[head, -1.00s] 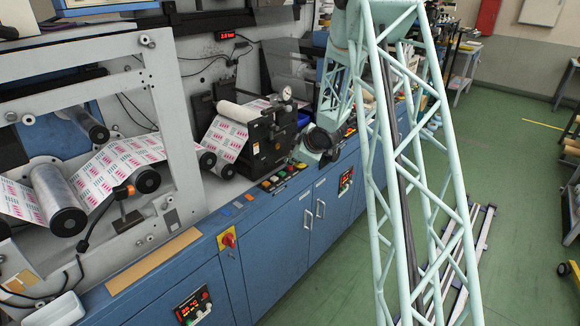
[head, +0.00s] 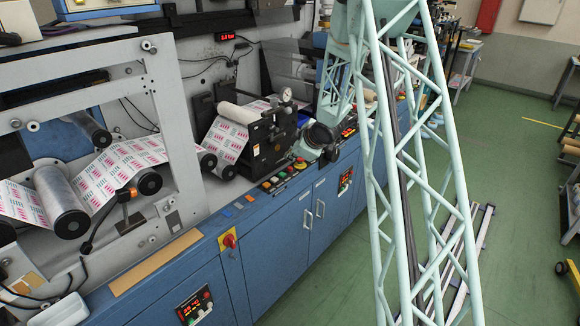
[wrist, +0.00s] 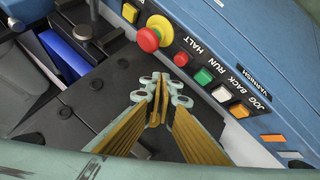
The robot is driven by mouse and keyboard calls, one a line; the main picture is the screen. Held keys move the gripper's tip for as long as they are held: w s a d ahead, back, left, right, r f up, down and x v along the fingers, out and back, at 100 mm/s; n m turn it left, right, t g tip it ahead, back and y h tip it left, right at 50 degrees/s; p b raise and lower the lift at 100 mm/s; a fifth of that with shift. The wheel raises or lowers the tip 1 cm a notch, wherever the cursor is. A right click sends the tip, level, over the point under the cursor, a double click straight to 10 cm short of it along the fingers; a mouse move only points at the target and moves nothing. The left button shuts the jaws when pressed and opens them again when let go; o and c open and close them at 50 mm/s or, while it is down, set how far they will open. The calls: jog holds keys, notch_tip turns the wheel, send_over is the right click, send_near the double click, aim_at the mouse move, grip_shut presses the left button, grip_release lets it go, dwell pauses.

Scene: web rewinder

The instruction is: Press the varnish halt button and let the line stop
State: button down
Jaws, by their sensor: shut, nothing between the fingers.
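The varnish panel crosses the upper right of the wrist view, with its VARNISH label (wrist: 258,77). The small red halt button (wrist: 181,59) sits beside the word HALT, in a row with the green run button (wrist: 203,76), white back button (wrist: 221,93) and orange jog button (wrist: 238,110). My gripper (wrist: 160,87) is shut and empty. Its fingertips show below and left of the halt button in the picture, apart from it. Their height above the panel is hard to tell. In the head view the fingers cannot be made out clearly under the dark wrist.
A large red mushroom button (wrist: 150,38) on a yellow base is beside the halt button; it also shows in the head view (head: 300,163). The print unit with a gauge (head: 268,138) stands behind the panel.

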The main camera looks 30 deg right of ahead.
jog(key=shift+r+p, duration=1)
jog(key=shift+r, duration=0.35)
jog(key=shift+r, duration=0.1)
jog(key=r, duration=0.1)
notch_tip(320, 180, up, 16)
jog(key=m+g+h, duration=0.1)
jog(key=m+h, duration=0.1)
jog(key=m, duration=0.1)
send_over(290, 169)
jog(key=s+a, duration=0.5)
jog(key=s, duration=0.4)
jog(key=s+a+r+m+g+h, duration=0.1)
jog(key=s+a+r, duration=0.35)
jog(key=s, duration=0.25)
jog(key=s+a+r+m, duration=0.2)
jog(key=s+a+r, duration=0.1)
jog(key=s+r, duration=0.35)
jog(key=s+a+r+m+g+y, duration=0.1)
jog(key=s+a, duration=0.4)
jog(key=s, duration=0.8)
jog(key=s+a+r+m+g, duration=0.1)
jog(key=s+a, duration=0.5)
jog(key=s, duration=0.7)
jog(key=s+a+r+m+g+y, duration=0.1)
jog(key=s+a, duration=0.5)
jog(key=s, duration=0.8)
jog(key=shift+a+r+y, duration=0.15)
jog(key=shift+r+y, duration=0.1)
jog(key=shift+y, duration=0.05)
